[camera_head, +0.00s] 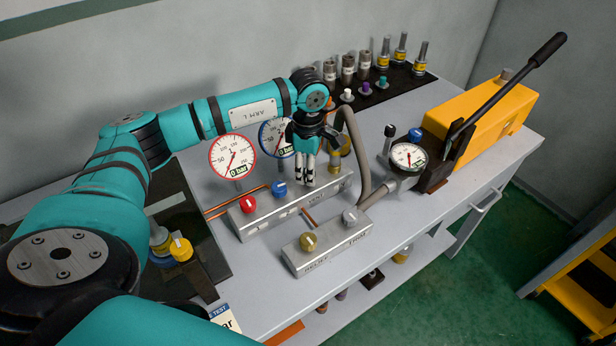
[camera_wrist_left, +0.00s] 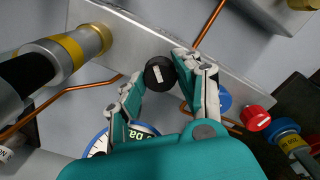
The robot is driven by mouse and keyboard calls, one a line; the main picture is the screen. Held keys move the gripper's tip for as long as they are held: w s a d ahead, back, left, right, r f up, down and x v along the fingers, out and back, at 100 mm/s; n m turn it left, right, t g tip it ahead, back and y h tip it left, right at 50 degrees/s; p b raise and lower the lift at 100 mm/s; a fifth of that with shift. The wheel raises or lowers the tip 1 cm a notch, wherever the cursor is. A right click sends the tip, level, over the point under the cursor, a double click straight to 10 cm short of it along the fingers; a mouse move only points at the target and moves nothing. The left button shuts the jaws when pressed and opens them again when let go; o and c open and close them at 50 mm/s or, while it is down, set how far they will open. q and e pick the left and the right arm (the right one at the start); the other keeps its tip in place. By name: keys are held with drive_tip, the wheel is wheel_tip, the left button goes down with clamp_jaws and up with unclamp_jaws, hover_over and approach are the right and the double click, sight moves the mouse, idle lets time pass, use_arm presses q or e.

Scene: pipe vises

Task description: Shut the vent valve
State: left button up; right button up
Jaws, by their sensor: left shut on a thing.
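The vent valve is a round black knob with a white pointer mark, seen in the left wrist view (camera_wrist_left: 160,72) at the silver valve block. In the head view, its place on the block (camera_head: 268,213), by the VENT lettering, is covered by my left gripper (camera_head: 308,180). The gripper points down at the block from above. In the left wrist view, my left gripper (camera_wrist_left: 161,76) has its fingers on either side of the black knob, shut on it. The white mark runs along the knob's face. My right gripper is out of view.
A blue knob (camera_head: 279,188) and a red knob (camera_head: 248,204) sit on the same block. Two dial gauges, one red-rimmed (camera_head: 232,156), stand behind. A grey hose (camera_head: 357,150) passes close right.

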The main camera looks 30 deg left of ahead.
use_arm(q)
drive_tip(key=m+b, duration=0.3)
drive_tip(key=m, duration=0.1)
drive_tip(key=shift+f+m, duration=0.1)
drive_tip(key=shift+m, duration=0.2)
drive_tip(key=shift+m+b, duration=1.3)
drive_tip(key=shift+m, duration=0.6)
drive_tip(key=shift+r, duration=0.2)
drive_tip(key=o, duration=1.1)
drive_tip(key=shift+o, duration=0.2)
wheel_tip(320, 180, up, 12)
